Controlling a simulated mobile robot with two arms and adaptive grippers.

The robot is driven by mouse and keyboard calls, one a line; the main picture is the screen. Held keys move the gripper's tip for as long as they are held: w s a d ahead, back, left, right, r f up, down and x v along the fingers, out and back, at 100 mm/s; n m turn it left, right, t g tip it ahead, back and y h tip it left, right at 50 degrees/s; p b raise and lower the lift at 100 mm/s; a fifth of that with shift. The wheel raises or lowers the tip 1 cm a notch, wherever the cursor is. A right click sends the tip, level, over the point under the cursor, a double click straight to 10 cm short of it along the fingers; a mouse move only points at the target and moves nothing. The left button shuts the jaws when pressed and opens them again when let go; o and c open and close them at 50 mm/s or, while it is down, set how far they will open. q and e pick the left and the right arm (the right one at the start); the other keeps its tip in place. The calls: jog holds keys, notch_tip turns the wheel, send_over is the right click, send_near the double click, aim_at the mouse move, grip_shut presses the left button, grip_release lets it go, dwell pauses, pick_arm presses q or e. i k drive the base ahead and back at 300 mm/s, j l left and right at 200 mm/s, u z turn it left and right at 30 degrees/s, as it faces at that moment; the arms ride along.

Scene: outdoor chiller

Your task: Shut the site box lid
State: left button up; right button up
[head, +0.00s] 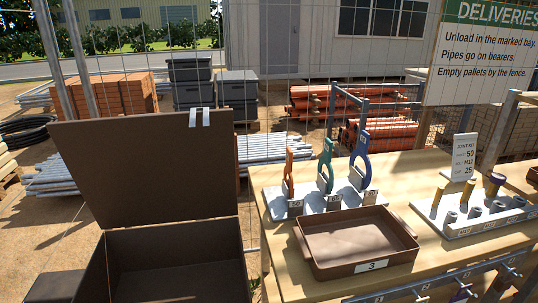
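The site box (175,245) is a large dark brown box at the lower left of the head view, cut off by the bottom edge. Its lid (150,165) stands open and nearly upright along the back of the box. Neither of my grippers shows in the head view.
A wooden bench (285,262) stands right of the box, with a brown tray (365,268) marked 3, a rack (330,205) of coloured tools and a grey fittings board (470,225). A wire fence rises behind. Grey pipes (65,178) lie behind the lid.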

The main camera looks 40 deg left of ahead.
aim_at(140, 169)
jog(key=u, duration=2.15)
jog(key=i+l+z, duration=0.1)
jog(key=l+z, duration=0.15)
jog(key=z, duration=0.2)
jog(key=i+l+z, duration=0.15)
jog(key=z, duration=0.35)
jog(key=l, duration=0.1)
